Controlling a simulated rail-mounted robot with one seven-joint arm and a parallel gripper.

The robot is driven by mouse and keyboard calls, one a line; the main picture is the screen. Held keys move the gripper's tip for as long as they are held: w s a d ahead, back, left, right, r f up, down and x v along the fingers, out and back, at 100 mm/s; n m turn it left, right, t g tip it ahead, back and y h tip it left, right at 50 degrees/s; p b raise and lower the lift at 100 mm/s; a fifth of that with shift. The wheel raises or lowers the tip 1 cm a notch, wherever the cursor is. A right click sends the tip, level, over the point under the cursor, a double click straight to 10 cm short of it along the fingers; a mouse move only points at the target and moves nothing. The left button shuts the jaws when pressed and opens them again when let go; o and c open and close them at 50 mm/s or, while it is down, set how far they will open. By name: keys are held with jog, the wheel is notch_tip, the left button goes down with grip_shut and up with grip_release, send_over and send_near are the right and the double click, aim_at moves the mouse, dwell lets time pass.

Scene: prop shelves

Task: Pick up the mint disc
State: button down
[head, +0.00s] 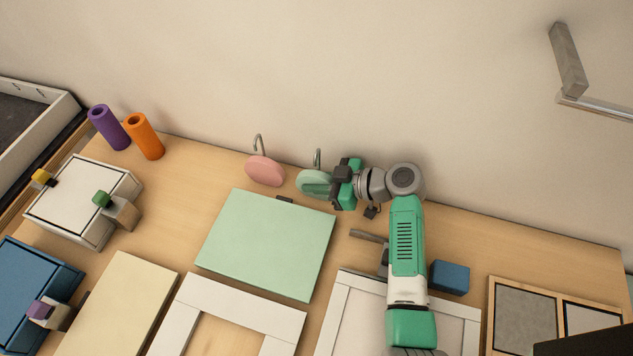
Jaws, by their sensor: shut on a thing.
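The mint disc (313,183) hangs near the wall at the back of the wooden surface, just below a small metal hook (317,158). My gripper (335,185) reaches it from the right and is shut on its right side. The gripper's dark and green parts hide the disc's right edge. I cannot tell whether the disc still touches the hook. A pink disc (265,171) hangs to its left below another metal hook (257,143).
A mint-green panel (267,243) lies in front of the discs. Purple (108,127) and orange (144,136) cylinders stand at the back left. A blue block (450,277) sits right of my arm. A grey metal bracket (568,62) juts from the wall at upper right.

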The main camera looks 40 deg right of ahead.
aim_at(312, 174)
jog(key=shift+r, duration=0.1)
notch_tip(312, 174, up, 4)
jog(key=p, duration=0.2)
jog(key=shift+s+p, duration=0.15)
jog(key=shift+p, duration=0.2)
jog(key=s+a+p, duration=0.4)
jog(key=s+p, duration=0.3)
jog(key=s, duration=0.8)
jog(key=shift+a+r, duration=0.15)
jog(key=shift+r, duration=0.25)
